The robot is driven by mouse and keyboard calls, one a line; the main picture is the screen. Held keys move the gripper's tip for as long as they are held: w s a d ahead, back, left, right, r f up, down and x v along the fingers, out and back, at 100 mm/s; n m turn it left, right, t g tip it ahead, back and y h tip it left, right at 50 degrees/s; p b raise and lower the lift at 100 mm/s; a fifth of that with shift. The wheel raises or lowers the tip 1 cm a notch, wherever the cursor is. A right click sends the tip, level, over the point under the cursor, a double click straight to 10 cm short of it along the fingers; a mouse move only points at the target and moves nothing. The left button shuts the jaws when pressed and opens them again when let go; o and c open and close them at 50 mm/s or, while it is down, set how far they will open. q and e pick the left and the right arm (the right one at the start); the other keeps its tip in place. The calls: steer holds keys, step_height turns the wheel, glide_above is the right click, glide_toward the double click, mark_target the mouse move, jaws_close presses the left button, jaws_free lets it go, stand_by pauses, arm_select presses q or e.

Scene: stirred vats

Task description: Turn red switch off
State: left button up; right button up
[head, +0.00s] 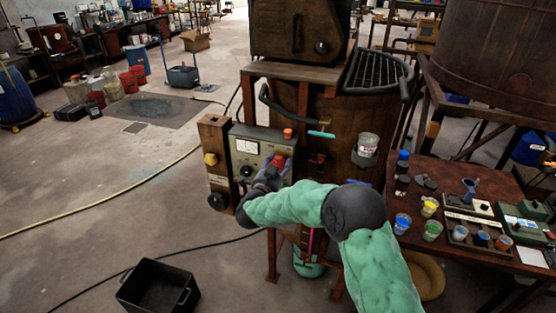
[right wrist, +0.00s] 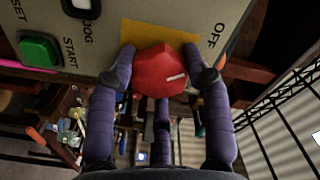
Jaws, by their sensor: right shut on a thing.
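The red switch (right wrist: 160,71) is a red knob with a small white mark, on a yellow plate (right wrist: 190,36) of the grey control panel, near the word OFF in the right wrist view. In the head view the red switch (head: 278,160) shows at the panel's right side. My right gripper (right wrist: 160,75) is shut on the red switch, with its purple fingers on both sides of it. In the head view my right gripper (head: 270,175) covers the lower part of the panel (head: 246,147). My left gripper is not in view.
A green START button (right wrist: 40,47) is on the same panel. A wooden box (head: 213,140) with a yellow knob stands left of it. A table (head: 450,170) with several cups is at the right. A black bin (head: 155,290) stands on the floor, which is largely open at left.

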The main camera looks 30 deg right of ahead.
steer(key=shift+d+r+n+p, duration=0.15)
steer(key=shift+r+n+p, duration=0.2)
steer(key=shift+n+p, duration=0.25)
steer(key=shift+r+n, duration=0.1)
steer(key=shift+n, duration=0.2)
steer(key=o, duration=1.1)
steer(key=shift+f, duration=0.2)
steer(key=shift+s+a, duration=0.1)
steer(key=shift+a, duration=0.15)
steer(key=v, duration=1.1)
steer(key=shift+s+a, duration=0.2)
